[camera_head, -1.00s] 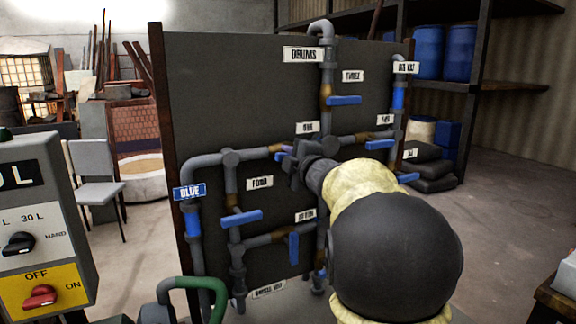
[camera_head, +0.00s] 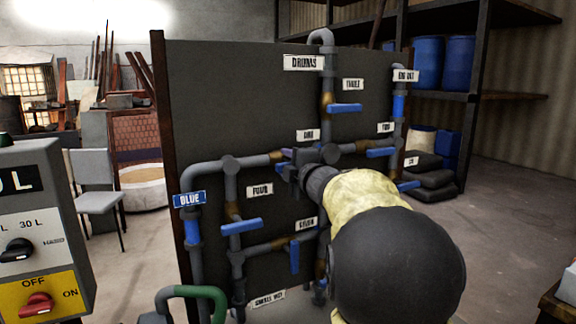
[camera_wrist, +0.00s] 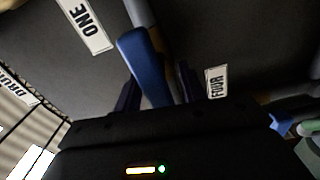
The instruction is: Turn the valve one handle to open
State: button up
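The label ONE (camera_head: 307,135) is on the dark valve panel (camera_head: 240,90), above a grey horizontal pipe. It also shows in the wrist view (camera_wrist: 85,25). Valve one's blue handle (camera_wrist: 145,65) stands out between my two dark fingers in the wrist view. In the head view my gripper (camera_head: 288,162) is at the panel and mostly hides this handle. My fingers (camera_wrist: 157,88) are apart, one on each side of the handle, with a thin gap showing on the right. I cannot tell whether the left finger touches it, nor the handle's exact angle to its pipe.
Other blue handles sit close by: one under THREE (camera_head: 345,108), one below FOUR (camera_head: 241,226) and one near SEVEN (camera_head: 295,256). Grey pipes run around my gripper. A control box (camera_head: 38,230) stands at left, and open floor (camera_head: 500,220) lies at right.

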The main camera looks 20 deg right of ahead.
jog(key=s, duration=1.7)
jog(key=shift+s+d, duration=0.2)
jog(key=shift+d, duration=0.05)
dwell(0.6)
